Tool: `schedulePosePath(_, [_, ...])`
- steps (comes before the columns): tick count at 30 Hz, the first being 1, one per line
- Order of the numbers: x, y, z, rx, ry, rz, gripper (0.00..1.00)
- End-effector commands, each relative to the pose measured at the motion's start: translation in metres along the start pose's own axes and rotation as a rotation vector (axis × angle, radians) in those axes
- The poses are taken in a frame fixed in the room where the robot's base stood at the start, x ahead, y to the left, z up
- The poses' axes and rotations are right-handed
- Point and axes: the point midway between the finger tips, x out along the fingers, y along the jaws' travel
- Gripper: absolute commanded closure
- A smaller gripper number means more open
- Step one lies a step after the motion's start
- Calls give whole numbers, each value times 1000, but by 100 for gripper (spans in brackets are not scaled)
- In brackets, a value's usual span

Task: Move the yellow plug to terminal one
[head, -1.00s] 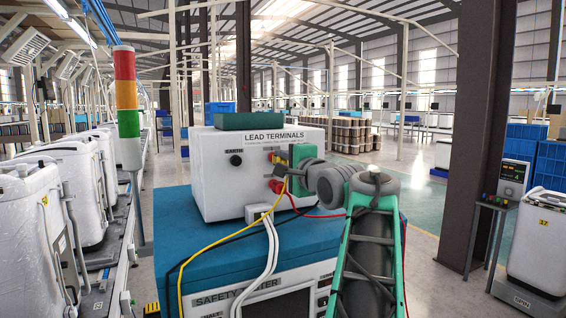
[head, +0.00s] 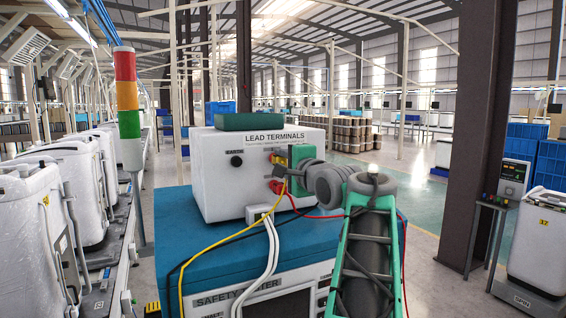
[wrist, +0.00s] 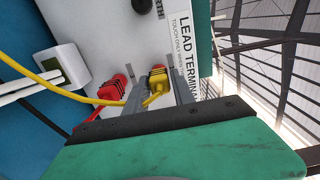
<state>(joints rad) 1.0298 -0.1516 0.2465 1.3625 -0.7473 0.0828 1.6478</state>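The yellow plug (wrist: 158,82) is at the white lead terminals panel, between the two fingers of my gripper (wrist: 155,88) in the wrist view. The fingers look open around it, with a small gap visible. Its yellow cable (wrist: 40,72) bends away to the left across one finger. The red plug (wrist: 113,90) is to the left of the fingers in the wrist view, with a red cable. In the head view my gripper (head: 282,170) is at the right part of the lead terminals box (head: 222,185) and partly hides both plugs. The terminal numbers are not readable.
The box stands on a blue-topped safety tester (head: 175,225). A black socket (head: 237,160) marked earth is on the panel's left. White cables (head: 270,245) hang in front of the box. A signal light tower (head: 127,100) stands to the left.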

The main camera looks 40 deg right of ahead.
Motion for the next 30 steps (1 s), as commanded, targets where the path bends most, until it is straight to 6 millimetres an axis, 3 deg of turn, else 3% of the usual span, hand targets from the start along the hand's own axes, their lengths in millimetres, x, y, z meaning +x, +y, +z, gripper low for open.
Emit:
schedulePosePath(6, [0, 0, 0, 0, 0, 0, 52])
schedulePosePath(14, [-2, 1, 0, 0, 1, 0, 52])
schedulePosePath(17, [-11, 1, -2, -1, 3, -1, 52])
schedulePosePath(25, [-62, 2, -2, -1, 6, -1, 52])
schedulePosePath(30, [-77, 1, -1, -1, 2, 1, 52])
